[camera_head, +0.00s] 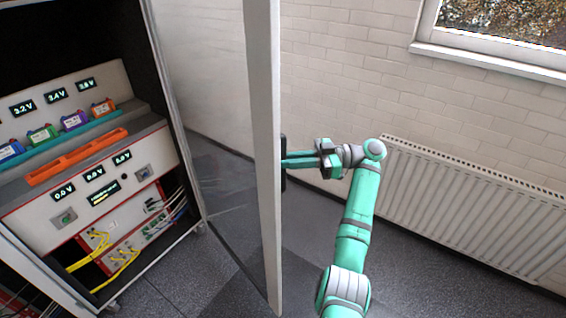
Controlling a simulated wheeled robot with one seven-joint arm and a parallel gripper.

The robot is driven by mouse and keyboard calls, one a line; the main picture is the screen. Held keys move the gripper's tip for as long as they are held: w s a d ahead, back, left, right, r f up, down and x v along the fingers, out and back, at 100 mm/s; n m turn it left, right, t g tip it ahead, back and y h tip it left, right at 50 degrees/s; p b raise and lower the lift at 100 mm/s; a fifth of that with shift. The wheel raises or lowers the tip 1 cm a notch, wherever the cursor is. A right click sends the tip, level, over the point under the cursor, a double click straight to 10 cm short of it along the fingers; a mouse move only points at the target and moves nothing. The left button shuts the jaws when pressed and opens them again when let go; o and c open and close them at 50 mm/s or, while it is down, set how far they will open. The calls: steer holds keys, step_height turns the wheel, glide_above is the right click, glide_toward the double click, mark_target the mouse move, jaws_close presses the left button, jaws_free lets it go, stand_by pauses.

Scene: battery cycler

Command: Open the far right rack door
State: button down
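The rack door (262,150) is a tall glass panel in a pale frame. It stands swung well out from the rack (172,95), and the rack's front is uncovered. A dark handle (284,182) shows on the right side of the door's free edge. My gripper (286,159) reaches in from the right with its two teal fingers at this handle. The fingers are close together and appear closed around the handle; the exact contact is small in the picture.
Inside the rack are battery modules (73,121), lit displays (94,174) and yellow cables (118,268). A white radiator (470,205) stands along the brick wall at the right, below a window (505,25). Bare grey floor (190,285) lies in front of the rack.

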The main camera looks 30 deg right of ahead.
steer(key=c, duration=1.8)
jaws_free()
steer(key=shift+o, duration=0.2)
steer(key=shift+w+d, duration=0.1)
steer(key=v, duration=1)
steer(key=shift+s+d, duration=0.2)
steer(key=shift+d, duration=0.1)
steer(key=shift+c, duration=0.3)
